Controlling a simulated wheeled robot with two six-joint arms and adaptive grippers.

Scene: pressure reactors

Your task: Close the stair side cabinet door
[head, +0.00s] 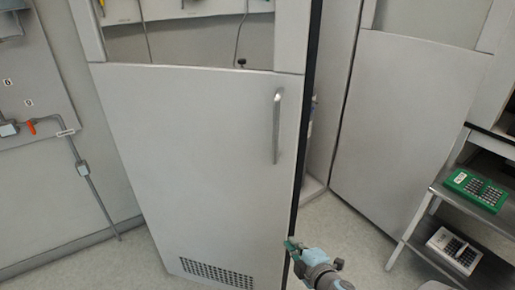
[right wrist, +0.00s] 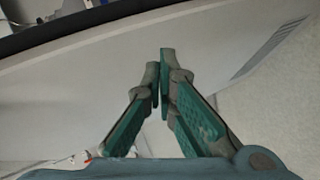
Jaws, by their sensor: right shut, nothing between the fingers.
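The pale grey cabinet door (head: 190,150) fills the middle of the head view. It has a window at the top, a vertical handle (head: 276,125) near its right edge and a vent at the bottom. It stands ajar, with a gap beside its black right edge. My right gripper (head: 289,244) is shut and empty at the lower part of that edge. In the right wrist view, the fingertips (right wrist: 160,62) point at the pale door panel (right wrist: 95,75); I cannot tell whether they touch it. My left gripper is out of view.
Another grey panel (head: 405,130) stands to the right of the gap. A metal shelf cart (head: 440,190) at the right holds a green rack (head: 476,189) and a white rack (head: 454,250). Pipework (head: 85,175) runs along the left wall. Speckled floor is clear at lower right.

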